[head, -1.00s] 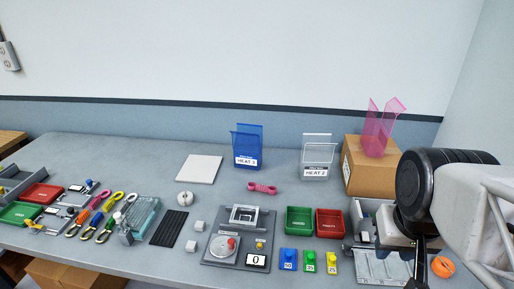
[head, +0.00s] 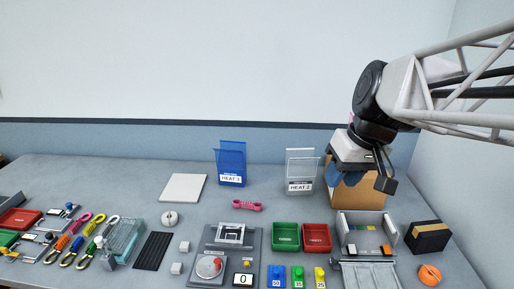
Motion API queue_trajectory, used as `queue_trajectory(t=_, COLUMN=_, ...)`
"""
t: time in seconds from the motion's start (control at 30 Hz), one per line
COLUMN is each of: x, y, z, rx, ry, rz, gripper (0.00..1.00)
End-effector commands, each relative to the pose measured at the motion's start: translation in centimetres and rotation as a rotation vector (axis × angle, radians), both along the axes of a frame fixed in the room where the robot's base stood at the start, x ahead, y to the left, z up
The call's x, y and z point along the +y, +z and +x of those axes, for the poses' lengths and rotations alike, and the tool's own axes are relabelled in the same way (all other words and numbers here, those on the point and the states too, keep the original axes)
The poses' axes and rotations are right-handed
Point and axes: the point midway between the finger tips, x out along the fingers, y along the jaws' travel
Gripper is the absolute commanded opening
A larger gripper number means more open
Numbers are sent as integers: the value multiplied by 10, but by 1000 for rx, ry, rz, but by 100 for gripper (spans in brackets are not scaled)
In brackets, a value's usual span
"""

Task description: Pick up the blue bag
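The blue see-through, open-topped pouch-like thing (head: 231,165) with a white "HEAT 3" label stands upright on the table, left of centre near the back in the head view. It is the clearest match for the blue bag. My gripper (head: 364,176) is at the right, in front of the cardboard box and well to the right of the blue thing. Blue patches show beside and below its dark finger; I cannot tell whether they are finger parts or something else. Its finger gap is not clear.
A clear "HEAT 2" holder (head: 300,172) stands between the blue thing and my gripper. A pink strap (head: 247,205) lies in front of the blue thing, with a white pad (head: 183,188) to its left. The cardboard box (head: 358,196) is partly hidden by my gripper. Trays and a scale fill the front.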

Motion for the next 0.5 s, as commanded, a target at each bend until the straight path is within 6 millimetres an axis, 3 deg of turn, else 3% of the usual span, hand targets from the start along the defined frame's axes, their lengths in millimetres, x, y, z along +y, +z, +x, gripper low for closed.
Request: queue_trajectory(t=0.5, x=58, y=21, z=139, rx=-70, ry=330, rz=206, gripper=33)
